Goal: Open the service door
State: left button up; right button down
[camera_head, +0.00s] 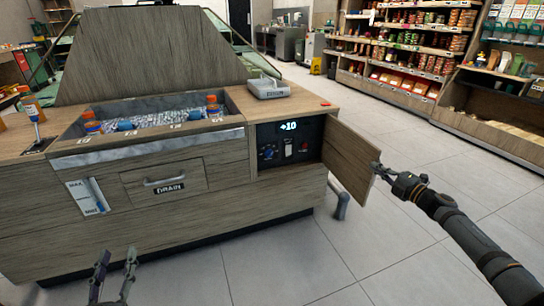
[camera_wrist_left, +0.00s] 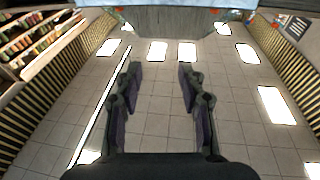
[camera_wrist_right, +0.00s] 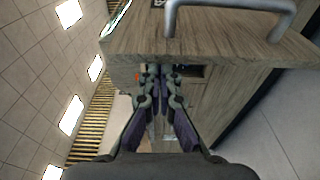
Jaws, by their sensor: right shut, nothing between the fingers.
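The wooden service door (camera_head: 350,160) stands swung open at the right end of the counter, showing a control panel (camera_head: 290,141) with a "+10" display, a blue knob and a red button. My right gripper (camera_head: 377,168) is shut and empty at the door's free edge; I cannot tell if it touches. In the right wrist view the closed fingers (camera_wrist_right: 160,75) point at wood with a grey bar handle (camera_wrist_right: 232,8) above. My left gripper (camera_head: 116,262) is open and empty, low in front of the counter; its spread fingers also show in the left wrist view (camera_wrist_left: 158,75).
The juicer counter (camera_head: 225,180) has an ice bin (camera_head: 150,120) with bottles and a drawer marked DRAIN (camera_head: 165,184). A grey device (camera_head: 268,88) sits on its top. Shelves of goods (camera_head: 410,45) stand at the back right. The tiled floor (camera_head: 410,240) around the door is clear.

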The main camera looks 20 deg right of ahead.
pick_arm(q)
jog(key=shift+r, duration=0.3)
pick_arm(e)
jog(key=shift+d, duration=0.1)
dwell(0.3)
